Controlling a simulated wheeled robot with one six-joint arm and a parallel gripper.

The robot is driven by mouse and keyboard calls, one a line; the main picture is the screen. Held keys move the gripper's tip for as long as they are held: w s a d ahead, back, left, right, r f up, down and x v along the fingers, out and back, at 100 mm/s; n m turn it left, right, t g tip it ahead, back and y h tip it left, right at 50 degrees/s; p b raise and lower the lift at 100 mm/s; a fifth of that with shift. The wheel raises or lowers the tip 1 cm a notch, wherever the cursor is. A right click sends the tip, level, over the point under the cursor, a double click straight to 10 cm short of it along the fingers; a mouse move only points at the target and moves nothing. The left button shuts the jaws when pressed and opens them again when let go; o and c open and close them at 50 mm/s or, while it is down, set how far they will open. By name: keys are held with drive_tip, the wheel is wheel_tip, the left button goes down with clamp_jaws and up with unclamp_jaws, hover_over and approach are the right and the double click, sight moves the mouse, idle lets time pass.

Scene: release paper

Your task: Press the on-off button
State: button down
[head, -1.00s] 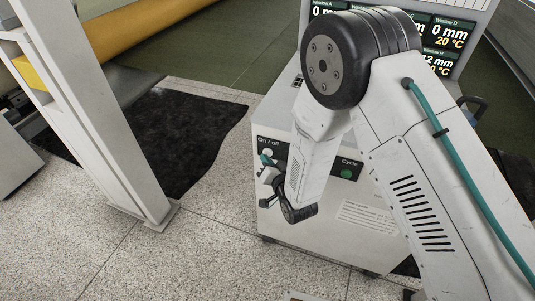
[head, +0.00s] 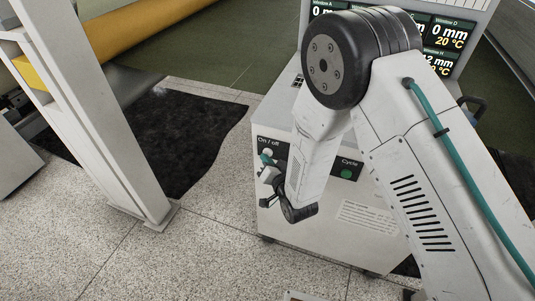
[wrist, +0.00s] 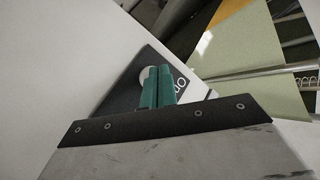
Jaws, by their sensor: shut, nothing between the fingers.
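The on-off button is a round white button (head: 267,152) on a dark panel under the "On / off" label, on the front of the white control cabinet (head: 330,237). It also shows in the wrist view (wrist: 147,74), partly covered by my fingers. My gripper (head: 266,159) has teal fingers, shut and empty, at the button's lower edge in the head view. In the wrist view the closed fingertips (wrist: 159,72) overlap the button's right side. I cannot tell whether they touch it.
A green button (head: 346,174) labelled "Cycle" sits to the right on the same panel. A display with winder readings (head: 448,35) tops the cabinet. A white post (head: 120,130) stands to the left. Speckled floor and a black mat (head: 170,140) lie between them.

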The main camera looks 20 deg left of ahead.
drive_tip(key=shift+s, duration=0.1)
drive_tip(key=shift+s+a, duration=0.15)
drive_tip(key=shift+s, duration=1.3)
drive_tip(key=shift+s+a, duration=0.1)
drive_tip(key=shift+s, duration=1.35)
